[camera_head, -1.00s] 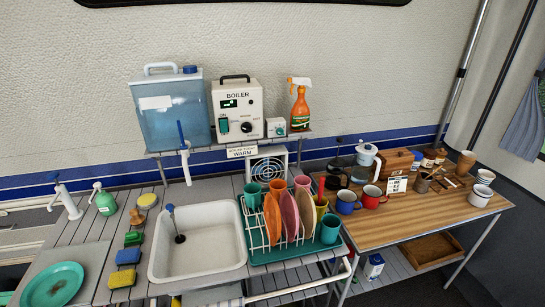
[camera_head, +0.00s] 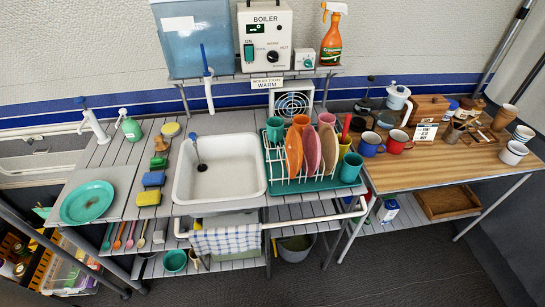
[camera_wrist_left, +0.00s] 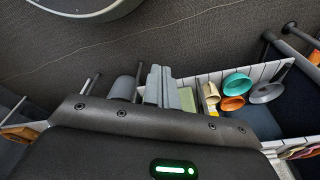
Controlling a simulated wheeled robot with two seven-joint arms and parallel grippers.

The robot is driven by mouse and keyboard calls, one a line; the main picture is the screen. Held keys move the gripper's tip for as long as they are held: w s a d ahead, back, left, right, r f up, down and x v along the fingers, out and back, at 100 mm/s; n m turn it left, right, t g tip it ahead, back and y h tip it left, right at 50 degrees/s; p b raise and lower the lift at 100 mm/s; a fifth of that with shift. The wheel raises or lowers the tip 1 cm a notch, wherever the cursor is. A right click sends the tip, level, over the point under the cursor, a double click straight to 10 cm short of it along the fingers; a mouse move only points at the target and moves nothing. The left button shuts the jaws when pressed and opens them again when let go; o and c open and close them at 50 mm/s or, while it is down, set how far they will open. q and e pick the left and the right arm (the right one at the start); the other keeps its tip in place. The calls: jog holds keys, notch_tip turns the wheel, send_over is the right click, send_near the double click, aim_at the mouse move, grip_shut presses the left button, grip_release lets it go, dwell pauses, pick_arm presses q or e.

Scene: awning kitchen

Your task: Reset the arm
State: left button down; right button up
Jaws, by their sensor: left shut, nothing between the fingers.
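My left gripper (camera_wrist_left: 161,86) shows in the left wrist view as two grey fingers side by side at the middle, beyond a dark housing with a green light. The fingers are together with nothing between them. Beyond them are dark floor and a light slatted shelf (camera_wrist_left: 272,72) holding a teal cup (camera_wrist_left: 237,83) and an orange cup (camera_wrist_left: 232,103). The fingers appear apart from these things. Neither arm nor gripper shows in the head view, and my right gripper is in no frame.
In the head view, a sink counter (camera_head: 222,205) holds a white sink (camera_head: 220,180), a teal plate (camera_head: 88,202) and a dish rack (camera_head: 300,183). A wooden table (camera_head: 450,165) with mugs stands at right. The boiler (camera_head: 265,38) stands on the raised shelf. The floor in front (camera_head: 390,265) is clear.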

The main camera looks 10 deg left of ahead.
pick_arm(q)
jog(key=s+a+f+g+b, duration=0.1)
jog(key=s+a+f, duration=0.1)
jog(key=s+f, duration=1)
jog(key=shift+s+a+f, duration=0.25)
jog(key=shift+s, duration=0.8)
